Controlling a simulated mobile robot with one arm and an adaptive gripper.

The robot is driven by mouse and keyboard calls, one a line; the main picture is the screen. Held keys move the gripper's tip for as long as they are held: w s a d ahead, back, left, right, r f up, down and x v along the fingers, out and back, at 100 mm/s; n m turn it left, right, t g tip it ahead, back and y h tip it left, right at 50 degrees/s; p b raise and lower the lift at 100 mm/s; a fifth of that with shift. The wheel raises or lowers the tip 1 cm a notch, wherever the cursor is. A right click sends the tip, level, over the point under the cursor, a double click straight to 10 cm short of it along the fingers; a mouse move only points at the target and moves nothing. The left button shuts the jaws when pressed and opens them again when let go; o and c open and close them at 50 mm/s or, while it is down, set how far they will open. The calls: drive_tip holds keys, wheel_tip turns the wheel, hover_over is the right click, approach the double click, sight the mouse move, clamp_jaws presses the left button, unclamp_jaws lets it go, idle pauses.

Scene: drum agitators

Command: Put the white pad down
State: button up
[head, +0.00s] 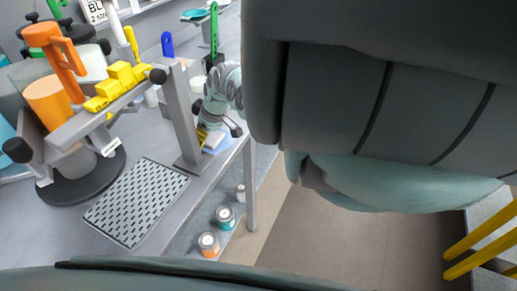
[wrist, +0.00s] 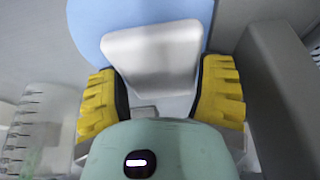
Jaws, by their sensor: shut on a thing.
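The white pad (wrist: 150,50) is between the yellow fingers of my gripper (wrist: 160,85) in the wrist view. A light blue rounded piece (wrist: 98,18) spreads out around its far side; I cannot tell whether the two are joined. My gripper is shut on the white pad, one finger on each side. In the head view my gripper (head: 207,137) is low over the bench, beside the grey upright post. A pale blue patch (head: 217,142) shows just under it near the bench's right edge. Whether the pad touches the bench cannot be told.
The grey post (head: 184,117) stands close on the gripper's left in the head view. A perforated mat (head: 136,202) lies in front. An orange-handled tool (head: 50,50) and yellow holder (head: 115,85) are left. Cans (head: 209,244) stand on the lower shelf. A clear graduated vessel (wrist: 40,125) is nearby.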

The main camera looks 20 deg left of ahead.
sight(210, 136)
drive_tip(key=shift+f, duration=0.3)
drive_tip(key=o, duration=0.6)
drive_tip(key=p+v, duration=0.2)
drive_tip(key=v, duration=0.2)
drive_tip(key=shift+w+a+r, duration=0.1)
drive_tip(key=shift+p+v, duration=0.45)
drive_tip(key=shift+v, duration=3.6)
